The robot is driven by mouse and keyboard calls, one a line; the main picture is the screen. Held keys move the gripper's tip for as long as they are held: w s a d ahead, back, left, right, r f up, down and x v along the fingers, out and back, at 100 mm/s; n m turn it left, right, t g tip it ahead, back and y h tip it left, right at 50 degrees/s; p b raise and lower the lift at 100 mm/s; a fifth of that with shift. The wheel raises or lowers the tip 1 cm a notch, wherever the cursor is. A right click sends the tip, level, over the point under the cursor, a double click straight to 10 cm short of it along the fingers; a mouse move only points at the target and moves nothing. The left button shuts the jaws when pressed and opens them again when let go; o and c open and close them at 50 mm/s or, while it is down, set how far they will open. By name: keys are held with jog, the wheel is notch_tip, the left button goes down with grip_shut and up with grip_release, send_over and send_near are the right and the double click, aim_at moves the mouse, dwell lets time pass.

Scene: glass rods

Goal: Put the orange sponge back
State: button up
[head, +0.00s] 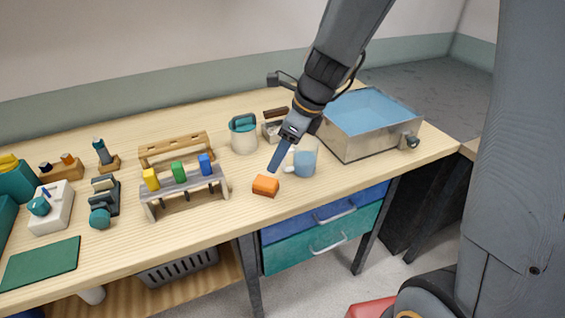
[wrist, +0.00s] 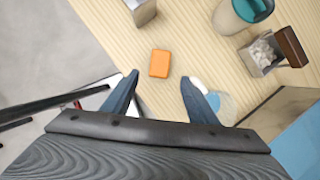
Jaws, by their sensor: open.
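The orange sponge (head: 265,185) lies flat on the wooden table near its front edge, left of a blue and white mug (head: 303,160). It also shows in the wrist view (wrist: 159,63), ahead of and between the fingertips. My gripper (head: 279,160) hangs above and just behind the sponge in the head view, apart from it. In the wrist view my gripper (wrist: 158,85) has its two fingers spread with nothing between them. A small box with a brown brush or block (head: 272,125) stands behind the mug; it shows in the wrist view (wrist: 262,55).
A basin with blue inside (head: 366,112) stands to the right. A pale container with a teal item (head: 243,135) stands behind the sponge. A rack with coloured blocks (head: 182,182) stands to the left. The mug (wrist: 213,102) sits close to the right finger.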

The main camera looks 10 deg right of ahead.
jog(key=s+d+f+n+h, duration=0.1)
jog(key=s+d+n, duration=0.4)
jog(key=n, duration=0.7)
jog(key=s+d+n+g+h, duration=0.1)
jog(key=s+d+n+h, duration=0.1)
jog(key=s+d+n, duration=0.4)
jog(key=shift+s+f+n+h, duration=0.4)
jog(key=shift+s+n, duration=0.55)
jog(key=shift+n, duration=1.95)
jog(key=shift+a, duration=0.1)
